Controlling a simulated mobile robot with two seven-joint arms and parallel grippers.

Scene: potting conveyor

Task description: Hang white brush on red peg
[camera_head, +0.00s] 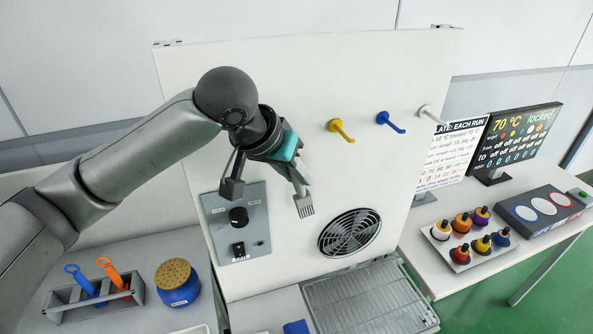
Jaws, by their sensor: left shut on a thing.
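The white brush (304,207) shows as a pale, comb-like end below my left gripper (296,173), pointing down in front of the upright white panel (320,75). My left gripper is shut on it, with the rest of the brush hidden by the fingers. No red peg can be seen; my left wrist covers part of the panel left of the yellow peg (337,127). My right gripper is not in view.
A blue peg (386,120) and a white peg (427,113) stick out further right. Below are a control box (239,222), a round fan (350,232) and a ribbed tray (368,300). A rack (53,306) with blue and orange tools and a blue pot (179,292) stand lower left.

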